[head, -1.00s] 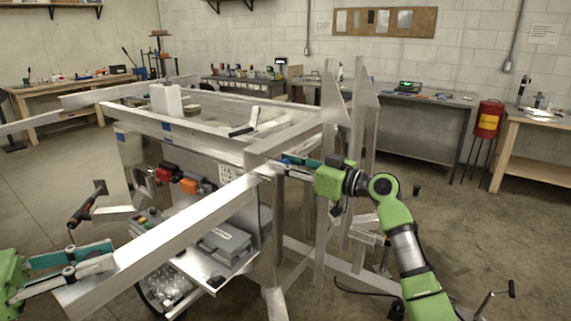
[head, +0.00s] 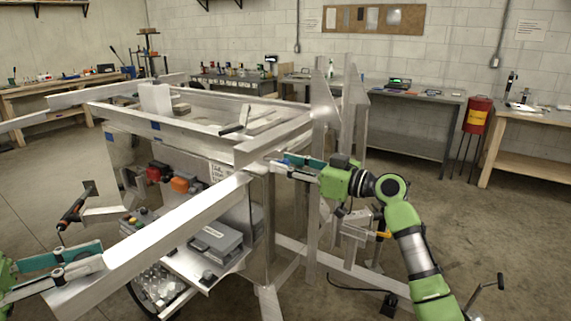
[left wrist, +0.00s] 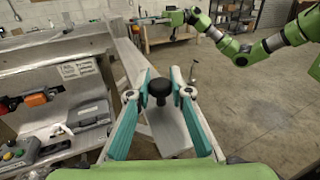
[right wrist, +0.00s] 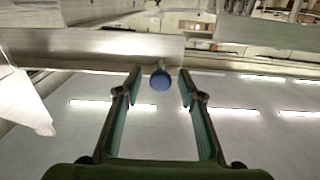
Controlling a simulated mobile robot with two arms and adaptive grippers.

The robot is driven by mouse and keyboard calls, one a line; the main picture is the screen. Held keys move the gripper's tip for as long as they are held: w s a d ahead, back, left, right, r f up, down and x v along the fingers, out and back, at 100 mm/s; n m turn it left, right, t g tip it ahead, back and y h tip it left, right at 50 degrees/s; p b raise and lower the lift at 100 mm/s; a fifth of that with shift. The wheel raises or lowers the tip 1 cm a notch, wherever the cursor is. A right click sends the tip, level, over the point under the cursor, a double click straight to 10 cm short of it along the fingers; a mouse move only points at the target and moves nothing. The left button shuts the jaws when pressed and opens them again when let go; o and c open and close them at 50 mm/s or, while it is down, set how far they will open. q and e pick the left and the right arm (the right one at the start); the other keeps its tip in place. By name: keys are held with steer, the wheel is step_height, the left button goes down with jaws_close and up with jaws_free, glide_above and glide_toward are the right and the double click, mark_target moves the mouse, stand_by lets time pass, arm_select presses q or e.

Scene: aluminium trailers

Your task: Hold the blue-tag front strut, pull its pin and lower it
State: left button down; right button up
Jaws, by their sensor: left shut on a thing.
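The front strut (head: 150,228) is a long aluminium beam, running from the lower left to the frame corner in the head view. It also shows in the left wrist view (left wrist: 127,52). My left gripper (head: 90,258) is shut on the strut near its near end. A black knob (left wrist: 159,88) shows between its fingers in the left wrist view. My right gripper (head: 280,165) is at the strut's far end by the corner. In the right wrist view, its open fingers (right wrist: 158,75) stand apart on either side of a blue round knob (right wrist: 160,80), likely the pin's head, with gaps on both sides.
The trailer frame (head: 190,127) has blue tags on its rail and upright plates (head: 322,115) beside my right gripper. A T-handled tool (head: 75,208) stands at left.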

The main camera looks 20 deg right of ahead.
steer(key=v, duration=1.2)
stand_by(0.5)
